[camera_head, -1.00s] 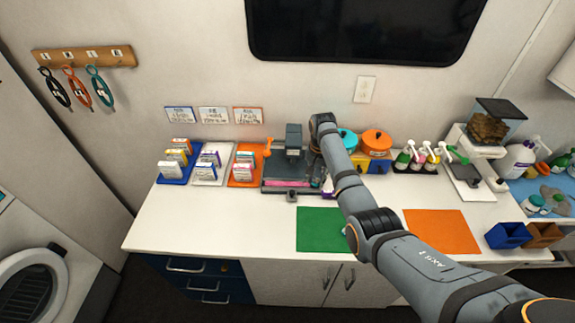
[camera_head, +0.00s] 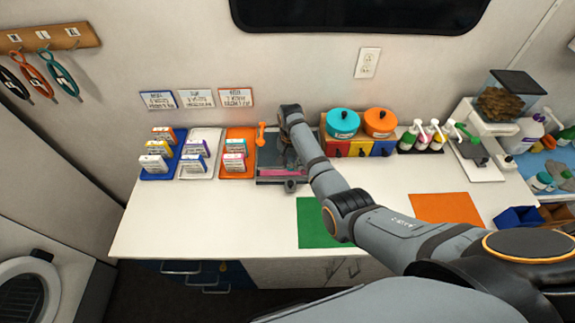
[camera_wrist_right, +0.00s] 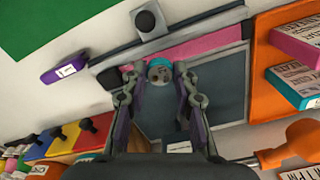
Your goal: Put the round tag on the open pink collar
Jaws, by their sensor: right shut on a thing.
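The pink collar (camera_head: 284,172) lies as a flat strip along the front of a dark grey press-like fixture (camera_head: 268,160) on the counter. It also shows in the right wrist view (camera_wrist_right: 205,46). My right gripper (camera_wrist_right: 159,74) is over the fixture, shut on the small round tag (camera_wrist_right: 158,68), which looks teal and grey. In that view the tag sits at the near edge of the pink strip; I cannot tell whether it touches it. In the head view my right arm hides the tag and part of the fixture. My left gripper is not in view.
An orange tray (camera_head: 236,168) with small boxes stands close left of the fixture, and an orange lever (camera_head: 262,134) rises at its back left. Coloured bins (camera_head: 360,149) with round pots stand to the right. A green mat (camera_head: 312,233) lies clear in front.

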